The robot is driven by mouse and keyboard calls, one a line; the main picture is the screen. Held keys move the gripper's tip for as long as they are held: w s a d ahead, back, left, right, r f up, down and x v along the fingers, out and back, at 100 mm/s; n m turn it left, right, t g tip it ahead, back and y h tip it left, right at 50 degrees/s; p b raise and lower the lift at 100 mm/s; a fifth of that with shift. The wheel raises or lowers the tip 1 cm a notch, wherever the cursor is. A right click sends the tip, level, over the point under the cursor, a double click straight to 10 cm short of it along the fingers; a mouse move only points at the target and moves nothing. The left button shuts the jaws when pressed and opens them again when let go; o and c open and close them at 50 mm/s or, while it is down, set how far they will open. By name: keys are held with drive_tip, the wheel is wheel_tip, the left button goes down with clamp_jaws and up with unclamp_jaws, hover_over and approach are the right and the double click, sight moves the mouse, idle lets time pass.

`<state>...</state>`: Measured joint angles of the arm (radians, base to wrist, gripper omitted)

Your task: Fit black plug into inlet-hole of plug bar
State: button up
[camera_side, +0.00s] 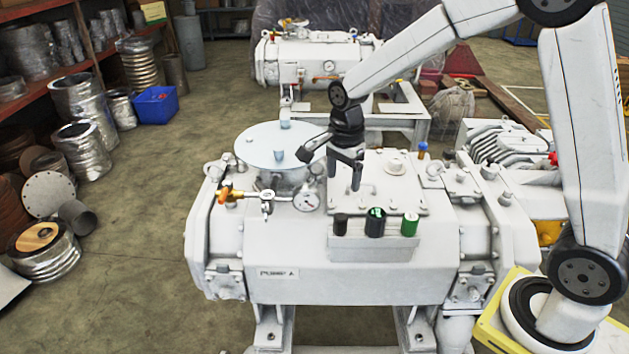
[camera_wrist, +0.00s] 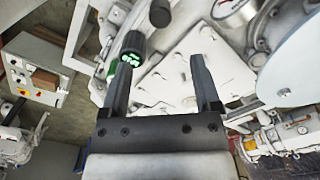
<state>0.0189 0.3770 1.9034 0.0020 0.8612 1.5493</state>
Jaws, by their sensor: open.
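The plug bar (camera_side: 372,247) is a pale block on the front of the pump. A plain black plug (camera_side: 340,224) stands at its left end. A larger dark cylinder with a green-marked top (camera_side: 375,222) stands in the middle, and a green cylinder (camera_side: 410,224) at the right. The inlet-hole cannot be made out. My gripper (camera_side: 344,178) is open and empty, above and behind the bar. In the wrist view, the dark cylinder (camera_wrist: 132,48) shows beyond the left fingertip of my gripper (camera_wrist: 160,62); the black plug (camera_wrist: 160,12) is at the top edge.
The pump lid (camera_side: 400,190) lies behind the bar. A pressure gauge (camera_side: 306,200) with brass fittings and a round flange (camera_side: 275,143) stand to the left. A blue-topped fitting (camera_side: 423,149) is at the right. The space in front of the bar looks clear.

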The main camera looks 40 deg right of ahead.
drive_tip(key=shift+r, duration=1)
drive_tip(key=s+f+n+t, duration=0.1)
drive_tip(key=s+f+n, duration=0.1)
drive_tip(key=s+n, duration=0.5)
drive_tip(key=s+f+n+t, duration=0.1)
drive_tip(key=s+f+n, duration=0.2)
drive_tip(key=s+n, duration=0.4)
drive_tip(key=n, duration=0.4)
drive_tip(key=shift+a+t, duration=0.3)
drive_tip(key=shift+a, duration=0.1)
